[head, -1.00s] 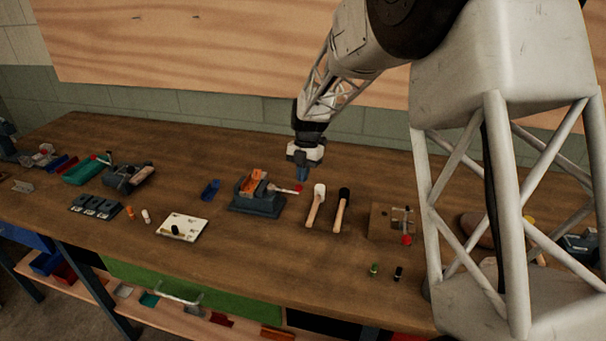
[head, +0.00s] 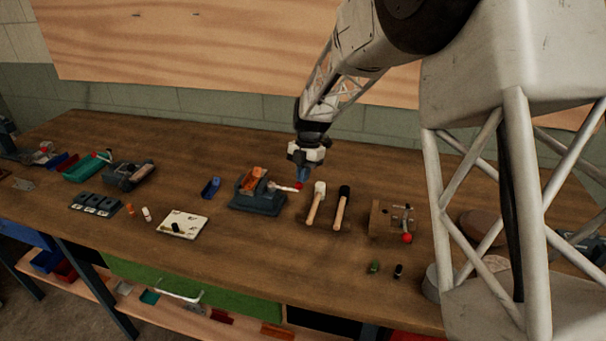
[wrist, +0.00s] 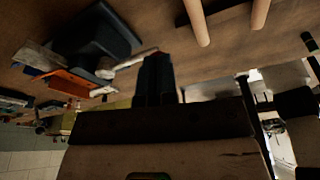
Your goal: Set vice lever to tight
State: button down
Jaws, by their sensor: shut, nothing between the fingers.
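The dark blue-grey vice (head: 258,207) stands mid-bench with an orange piece (head: 253,180) at its jaws. Its pale lever (head: 284,188) sticks out to the right, roughly level, and ends in a red knob (head: 299,186). My gripper (head: 301,178) is shut and empty, pointing down at the knob end; whether it touches the lever I cannot tell. In the wrist view the closed dark fingers (wrist: 155,78) are beside the end of the pale lever (wrist: 130,62), with the vice body (wrist: 108,30) at upper left.
A wooden block with a red-knobbed lever (head: 380,222) is farther right. A small blue bin (head: 210,187) and a white board (head: 180,224) lie to the left. Bare bench (head: 260,264) is in front.

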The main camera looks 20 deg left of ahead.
jog(key=shift+s+m, duration=0.25)
jog(key=shift+m, duration=0.05)
jog(key=s+a+m+t+y, duration=0.1)
jog(key=s+a+m, duration=0.2)
jog(key=s+m, duration=0.5)
jog(key=m, duration=0.3)
jog(key=shift+s+a+t+y, duration=0.2)
jog(key=shift+s+t+y, duration=0.2)
jog(key=shift+s+a+f, duration=0.1)
jog(key=shift+s+a, duration=0.15)
jog(key=shift+a, duration=0.05)
dwell(0.6)
